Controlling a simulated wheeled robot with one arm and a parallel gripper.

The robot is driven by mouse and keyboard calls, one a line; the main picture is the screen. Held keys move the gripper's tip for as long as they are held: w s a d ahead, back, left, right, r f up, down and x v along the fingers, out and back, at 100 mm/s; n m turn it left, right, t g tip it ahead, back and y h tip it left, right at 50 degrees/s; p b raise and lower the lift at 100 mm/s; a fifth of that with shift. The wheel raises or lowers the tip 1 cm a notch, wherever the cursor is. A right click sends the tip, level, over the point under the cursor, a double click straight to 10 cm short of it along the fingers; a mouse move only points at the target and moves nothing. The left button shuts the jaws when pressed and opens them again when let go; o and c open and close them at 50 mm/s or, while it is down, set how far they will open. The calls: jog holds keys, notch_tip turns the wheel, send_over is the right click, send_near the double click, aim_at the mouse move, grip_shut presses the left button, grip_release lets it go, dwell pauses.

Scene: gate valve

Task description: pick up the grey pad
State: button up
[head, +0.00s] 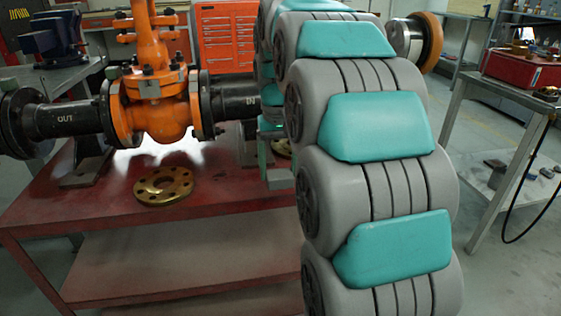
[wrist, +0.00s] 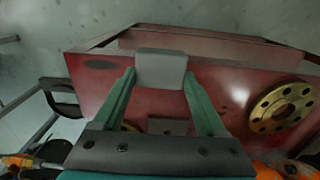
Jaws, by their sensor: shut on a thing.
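The grey pad (wrist: 161,69) is a small block with rounded edges, seen between the tips of the two green fingers in the wrist view. My gripper (wrist: 160,80) is shut on it, one finger at each side. Behind the pad lies the red table top (wrist: 95,85); I cannot tell how much gap there is between them. In the head view my own arm hides most of the gripper, and I cannot make out the pad clearly there.
An orange gate valve (head: 158,105) with black pipe ends stands on the red table (head: 105,210). A brass flange (head: 165,186) lies in front of it and shows in the wrist view (wrist: 283,106). A second bench (head: 500,100) stands at the right.

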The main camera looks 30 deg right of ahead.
jog(key=s+a+r, duration=0.1)
jog(key=s+a, duration=0.4)
jog(key=s, duration=0.3)
jog(key=shift+s+a+b, duration=0.3)
jog(key=shift+a+b, duration=0.1)
jog(key=shift+b, duration=0.05)
jog(key=o, duration=0.8)
jog(key=c, duration=0.6)
jog(key=shift+w, duration=0.15)
jog(key=shift+c, duration=0.2)
